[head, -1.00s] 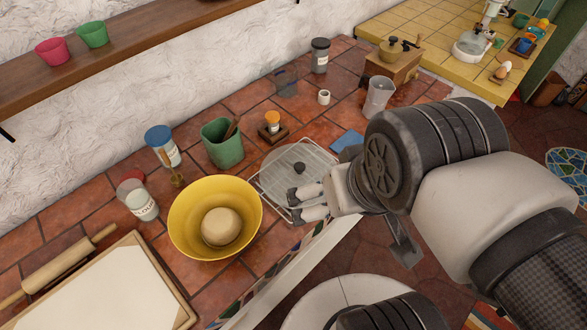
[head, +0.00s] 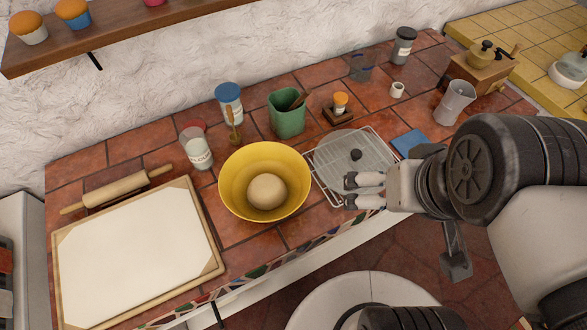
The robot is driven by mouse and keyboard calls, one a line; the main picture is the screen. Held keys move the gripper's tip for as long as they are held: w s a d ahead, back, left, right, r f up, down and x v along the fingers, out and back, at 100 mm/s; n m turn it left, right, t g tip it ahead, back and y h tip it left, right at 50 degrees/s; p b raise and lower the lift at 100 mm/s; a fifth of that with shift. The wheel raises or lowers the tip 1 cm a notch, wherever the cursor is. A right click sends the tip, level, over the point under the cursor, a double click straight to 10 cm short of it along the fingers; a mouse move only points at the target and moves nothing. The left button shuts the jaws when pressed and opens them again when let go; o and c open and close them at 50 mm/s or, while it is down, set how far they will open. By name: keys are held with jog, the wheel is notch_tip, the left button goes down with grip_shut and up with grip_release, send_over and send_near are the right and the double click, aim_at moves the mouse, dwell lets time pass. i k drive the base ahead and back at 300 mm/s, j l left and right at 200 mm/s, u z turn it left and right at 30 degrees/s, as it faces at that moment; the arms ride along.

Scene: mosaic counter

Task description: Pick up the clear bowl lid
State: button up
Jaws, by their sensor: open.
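The clear bowl lid (head: 338,152) is a round see-through disc with a dark knob (head: 356,155). It lies on a wire rack (head: 316,175) on the tiled counter, just right of the yellow bowl (head: 233,202). The bowl is uncovered and holds a ball of dough (head: 267,191). My gripper (head: 348,191) is open and empty. Its fingers point left, over or beside the front edge of the rack, on the near side of the knob. I cannot tell the height of the fingers above the rack.
A blue cloth (head: 408,142) lies right of the rack. A pastry board (head: 137,250) and rolling pin (head: 117,190) are at left.

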aim_at(340, 152)
jog(key=i+u, duration=0.2)
jog(key=u, duration=0.25)
jog(key=i+u, duration=0.2)
jog(key=u, duration=0.2)
